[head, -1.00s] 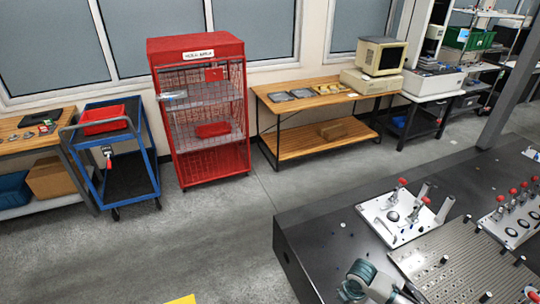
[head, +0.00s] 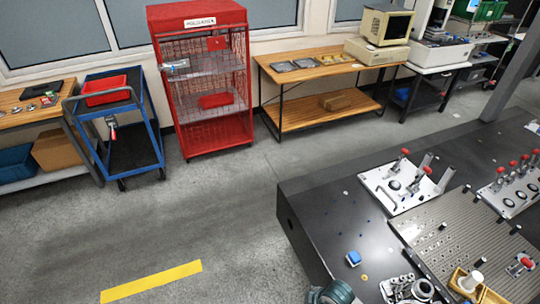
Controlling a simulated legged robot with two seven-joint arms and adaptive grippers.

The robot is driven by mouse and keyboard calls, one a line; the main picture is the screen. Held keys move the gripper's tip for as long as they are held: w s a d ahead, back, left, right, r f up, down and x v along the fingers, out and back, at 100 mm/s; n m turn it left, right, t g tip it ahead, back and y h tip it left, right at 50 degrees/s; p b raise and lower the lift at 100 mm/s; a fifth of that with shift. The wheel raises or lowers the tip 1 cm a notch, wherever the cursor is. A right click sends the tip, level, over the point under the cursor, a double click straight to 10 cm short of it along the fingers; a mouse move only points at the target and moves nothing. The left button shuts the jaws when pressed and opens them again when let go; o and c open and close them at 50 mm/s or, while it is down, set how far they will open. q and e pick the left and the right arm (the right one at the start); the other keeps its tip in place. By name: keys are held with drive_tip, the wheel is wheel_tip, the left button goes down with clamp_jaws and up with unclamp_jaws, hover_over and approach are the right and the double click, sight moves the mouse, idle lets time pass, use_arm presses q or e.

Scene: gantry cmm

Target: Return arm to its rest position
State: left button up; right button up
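A teal and grey rounded arm part of mine shows at the bottom edge of the head view, low beside the near corner of the dark granite table (head: 340,215). It is cut off by the frame. I cannot tell which arm it belongs to. Neither gripper shows, so what they hold cannot be seen.
The granite table bears a perforated plate (head: 455,235), a white clamp fixture (head: 392,187), a small blue block (head: 353,258), a metal part (head: 408,289) and a yellow tray (head: 490,296). A red cage cabinet (head: 215,140) and blue cart (head: 120,185) stand behind. Floor at left is clear.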

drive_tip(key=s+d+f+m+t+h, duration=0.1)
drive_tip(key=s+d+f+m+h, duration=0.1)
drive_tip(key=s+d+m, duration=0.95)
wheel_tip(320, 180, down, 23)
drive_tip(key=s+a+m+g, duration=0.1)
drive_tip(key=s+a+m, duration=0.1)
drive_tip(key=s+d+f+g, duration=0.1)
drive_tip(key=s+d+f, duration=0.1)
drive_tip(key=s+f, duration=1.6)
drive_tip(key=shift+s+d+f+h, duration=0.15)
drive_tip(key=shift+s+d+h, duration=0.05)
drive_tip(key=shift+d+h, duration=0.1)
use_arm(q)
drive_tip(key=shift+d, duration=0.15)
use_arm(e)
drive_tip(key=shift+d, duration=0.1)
